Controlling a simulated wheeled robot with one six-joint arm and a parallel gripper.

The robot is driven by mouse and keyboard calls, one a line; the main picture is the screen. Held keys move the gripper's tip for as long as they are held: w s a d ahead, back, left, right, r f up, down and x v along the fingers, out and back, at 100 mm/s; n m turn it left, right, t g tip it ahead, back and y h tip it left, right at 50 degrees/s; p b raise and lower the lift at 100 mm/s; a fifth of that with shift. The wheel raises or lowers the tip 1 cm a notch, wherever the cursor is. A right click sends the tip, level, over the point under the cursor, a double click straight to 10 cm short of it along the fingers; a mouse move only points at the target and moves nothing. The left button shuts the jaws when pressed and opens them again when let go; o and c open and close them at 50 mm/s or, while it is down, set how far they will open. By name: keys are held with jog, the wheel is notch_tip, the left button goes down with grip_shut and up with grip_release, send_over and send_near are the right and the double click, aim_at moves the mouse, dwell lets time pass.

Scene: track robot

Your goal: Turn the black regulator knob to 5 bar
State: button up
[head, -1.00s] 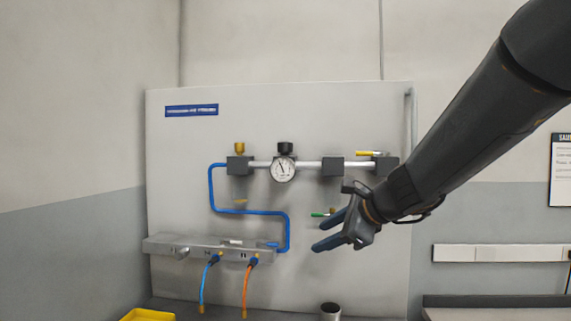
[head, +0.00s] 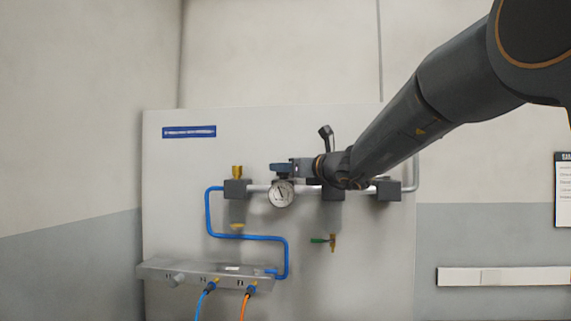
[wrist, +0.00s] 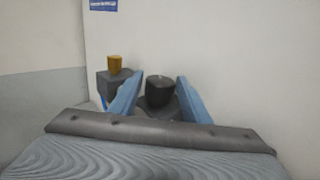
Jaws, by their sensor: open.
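The black regulator knob (wrist: 160,90) stands between my two blue fingers in the wrist view. My gripper (wrist: 160,97) is open, one finger on either side of the knob with narrow gaps; I cannot tell whether either touches. In the head view my gripper (head: 283,170) is at the pipe, just above the round white pressure gauge (head: 281,193), and its fingers hide the knob. The gauge has a dark needle, but its figures are too small to read.
A brass knob on a grey block (head: 236,188) stands to the left on the same pipe. A blue tube (head: 245,237) runs down to a metal manifold (head: 215,272) with blue and orange hoses. A green-handled valve (head: 325,241) is below.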

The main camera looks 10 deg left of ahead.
jog(key=shift+x, duration=0.9)
jog(key=c, duration=0.8)
jog(key=shift+o, duration=0.2)
jog(key=m+t+h+b, duration=0.2)
jog(key=h+b, duration=0.1)
jog(key=b, duration=0.6)
jog(key=m+t+h+b, duration=0.2)
jog(key=b, duration=0.7)
jog(key=shift+w+f+m+h, duration=0.1)
jog(key=shift+m+h, duration=0.2)
jog(key=shift+h, duration=0.1)
jog(key=o, duration=0.8)
jog(key=shift+d, duration=0.1)
jog(key=shift+c, duration=0.2)
